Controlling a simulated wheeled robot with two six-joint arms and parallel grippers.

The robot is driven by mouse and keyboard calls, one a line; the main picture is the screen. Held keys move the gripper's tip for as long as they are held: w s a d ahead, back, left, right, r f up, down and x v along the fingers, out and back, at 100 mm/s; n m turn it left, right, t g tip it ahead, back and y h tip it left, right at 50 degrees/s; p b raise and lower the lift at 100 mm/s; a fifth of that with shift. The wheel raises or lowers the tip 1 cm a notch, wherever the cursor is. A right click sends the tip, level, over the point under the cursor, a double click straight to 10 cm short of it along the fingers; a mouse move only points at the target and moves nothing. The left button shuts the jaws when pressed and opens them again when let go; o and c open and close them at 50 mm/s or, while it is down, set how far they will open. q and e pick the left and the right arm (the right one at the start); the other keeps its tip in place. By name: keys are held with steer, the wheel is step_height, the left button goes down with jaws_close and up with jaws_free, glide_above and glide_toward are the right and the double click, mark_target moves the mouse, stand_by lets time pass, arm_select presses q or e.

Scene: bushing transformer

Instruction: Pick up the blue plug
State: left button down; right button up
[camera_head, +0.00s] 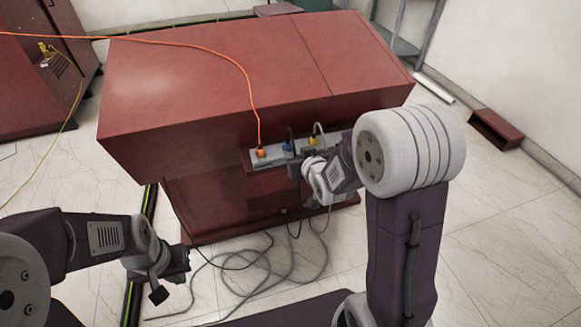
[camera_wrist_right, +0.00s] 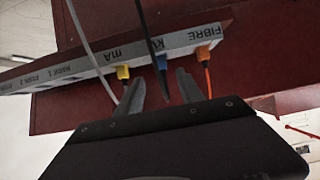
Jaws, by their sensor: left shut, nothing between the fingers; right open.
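In the right wrist view the blue plug (camera_wrist_right: 162,62) is under the "KV" label. My right gripper (camera_wrist_right: 160,85) is open just in front of it, its fingers to either side and apart from the plug. In the head view the right gripper (camera_head: 302,172) is partly hidden by its own arm. My left gripper (camera_head: 172,283) is shut and empty, low at the left, away from the cabinet.
An orange plug (camera_wrist_right: 203,53) and a yellow plug (camera_wrist_right: 123,72) flank the blue one, each with a cable. The red cabinet (camera_head: 230,70) fills the middle. Grey cables (camera_head: 262,262) lie loose on the tiled floor. A small red box (camera_head: 497,129) lies at the right.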

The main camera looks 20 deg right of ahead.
mark_target(289, 144)
steer(key=x, duration=0.3)
steer(key=b+x, duration=0.1)
steer(key=x, duration=0.5)
steer(key=shift+w+a+r, duration=0.15)
steer(key=shift+w+r, duration=0.1)
steer(key=shift+w, duration=0.1)
arm_select(q)
step_height(289, 144, down, 2)
arm_select(e)
steer(key=shift+s+r, duration=0.1)
jaws_close()
